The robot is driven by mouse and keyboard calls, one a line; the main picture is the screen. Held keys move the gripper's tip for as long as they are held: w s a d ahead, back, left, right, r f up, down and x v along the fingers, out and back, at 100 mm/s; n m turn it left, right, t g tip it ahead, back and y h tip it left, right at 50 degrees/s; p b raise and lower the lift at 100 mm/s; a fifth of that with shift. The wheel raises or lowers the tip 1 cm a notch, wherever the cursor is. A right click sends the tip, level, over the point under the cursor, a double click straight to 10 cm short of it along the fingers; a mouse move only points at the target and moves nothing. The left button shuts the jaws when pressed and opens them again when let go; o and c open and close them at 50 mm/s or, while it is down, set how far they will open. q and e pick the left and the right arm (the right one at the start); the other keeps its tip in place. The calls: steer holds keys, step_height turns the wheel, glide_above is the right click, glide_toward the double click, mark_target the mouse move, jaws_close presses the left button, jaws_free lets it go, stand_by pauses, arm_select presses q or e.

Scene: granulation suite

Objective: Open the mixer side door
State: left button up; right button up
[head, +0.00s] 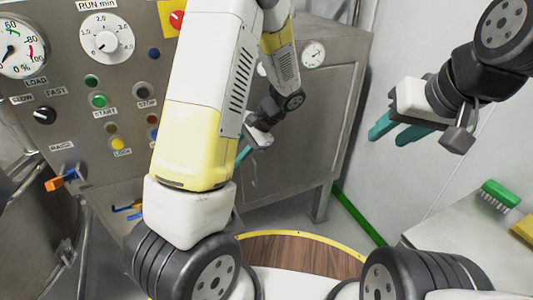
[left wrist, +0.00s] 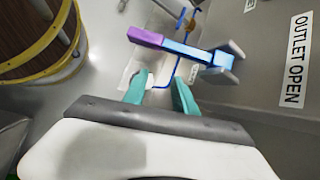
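The mixer appears as a grey metal housing (head: 325,95) with a round gauge; I cannot tell which panel is its side door. In the left wrist view a lever handle (left wrist: 178,45), purple at one end and blue along its bar, stands out from a grey wall labelled OUTLET OPEN. My left gripper (left wrist: 160,86) is open, its teal fingers apart and empty, short of the lever. In the head view my left arm hides much of the housing, and only part of the left gripper (head: 244,153) shows. My right gripper (head: 384,132) is open and empty at the right, away from the housing.
A control panel (head: 70,85) with dials, buttons and a red knob stands at the left. An orange-tipped lever (head: 62,180) projects below it. A green brush (head: 499,194) lies on a pale table (head: 455,232) at the right. A wood-patterned round surface has a yellow rim (head: 330,242).

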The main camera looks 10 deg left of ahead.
arm_select(q)
steer(key=w+a+f+m+t+y, duration=0.1)
steer(key=w+f+m+y, duration=0.35)
steer(key=f, duration=0.45)
steer(key=m+t+y, duration=0.1)
steer(key=m+t, duration=1.2)
steer(key=m, duration=0.2)
glide_toward(256, 168)
steer(key=w+a+f, duration=0.1)
steer(key=w+a, duration=0.1)
steer(key=w, duration=0.1)
steer(key=shift+n, duration=0.25)
steer(key=x, duration=0.7)
steer(key=shift+s+a, duration=0.15)
steer(key=shift+a, duration=0.1)
jaws_close()
